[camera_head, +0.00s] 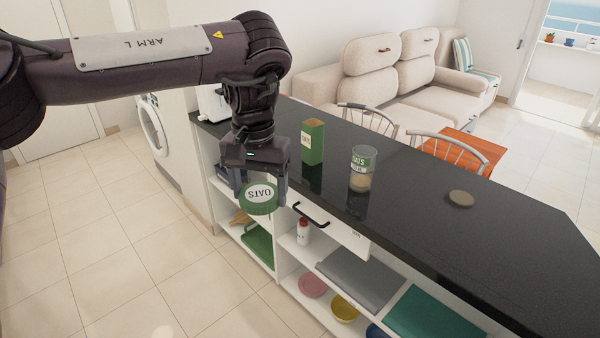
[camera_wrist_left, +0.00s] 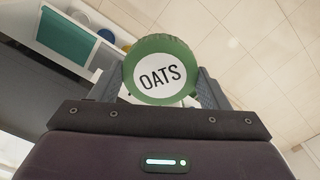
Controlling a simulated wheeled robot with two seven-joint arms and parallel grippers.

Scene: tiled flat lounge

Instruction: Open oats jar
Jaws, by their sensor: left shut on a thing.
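My left gripper (camera_head: 262,190) is shut on a round green lid (camera_head: 259,207) with a white label reading OATS. It holds the lid in the air in front of the counter's near edge. The lid also shows in the left wrist view (camera_wrist_left: 159,70), between the two fingers (camera_wrist_left: 165,88). The clear oats jar (camera_head: 362,170) stands upright on the dark counter, to the right of the gripper and apart from it. It has a green label and pale contents low inside. Its top shows no green lid. My right gripper is not in view.
A green box (camera_head: 313,142) stands on the counter (camera_head: 420,205) left of the jar. A small round disc (camera_head: 461,198) lies to the right. Below are shelves with a grey tray (camera_head: 358,280) and bowls. Chairs and a sofa (camera_head: 400,85) stand behind.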

